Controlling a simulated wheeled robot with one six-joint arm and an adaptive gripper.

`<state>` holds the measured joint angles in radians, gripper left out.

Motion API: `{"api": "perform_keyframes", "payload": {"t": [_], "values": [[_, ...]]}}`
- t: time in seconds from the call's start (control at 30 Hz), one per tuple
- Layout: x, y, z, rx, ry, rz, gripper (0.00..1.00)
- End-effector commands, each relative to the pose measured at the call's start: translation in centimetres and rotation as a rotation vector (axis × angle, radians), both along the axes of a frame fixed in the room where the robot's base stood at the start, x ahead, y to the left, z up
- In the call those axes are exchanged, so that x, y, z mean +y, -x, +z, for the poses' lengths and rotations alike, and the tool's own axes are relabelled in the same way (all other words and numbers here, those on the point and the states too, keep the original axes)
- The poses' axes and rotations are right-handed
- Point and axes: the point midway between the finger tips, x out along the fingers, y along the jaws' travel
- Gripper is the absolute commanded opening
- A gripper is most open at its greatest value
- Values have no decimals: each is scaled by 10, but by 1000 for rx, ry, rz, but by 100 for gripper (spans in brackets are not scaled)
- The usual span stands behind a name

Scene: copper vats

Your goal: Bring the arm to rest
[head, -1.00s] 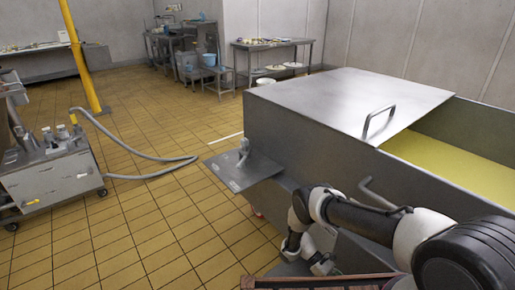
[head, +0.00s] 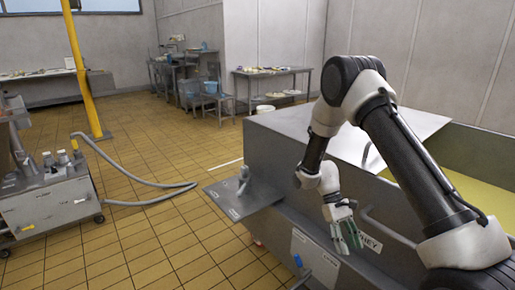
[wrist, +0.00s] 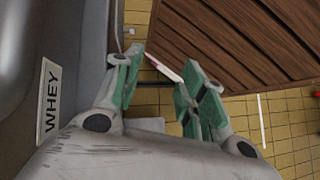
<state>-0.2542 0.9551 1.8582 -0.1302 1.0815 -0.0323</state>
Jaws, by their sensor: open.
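My gripper (head: 347,238) hangs beside the near side of the large steel vat (head: 275,150), fingers pointing down, with my arm bent high above it. In the wrist view my gripper (wrist: 159,68) has its two green-padded fingers apart, with nothing held between them. A thin white and red item (wrist: 164,68) shows beyond the gap, by a dark slatted wooden surface (wrist: 235,40); I cannot tell what it is. The vat's WHEY label (wrist: 50,95) is close to the left of the fingers.
The vat has a steel lid and pale yellow contents (head: 480,190). A steel side shelf (head: 240,200) juts from its left end. A steel cart (head: 50,200) with a grey hose (head: 150,185) stands at left. A yellow post (head: 82,75) stands behind.

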Motion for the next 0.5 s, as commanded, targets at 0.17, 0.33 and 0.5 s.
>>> {"api": "perform_keyframes", "payload": {"t": [0.17, 0.33, 0.5], "values": [[-8, 11, 95, -154, -46, -80, 41], [-19, 37, 169, -301, -89, -150, 41], [-32, 74, 229, -453, -131, -213, 41]]}}
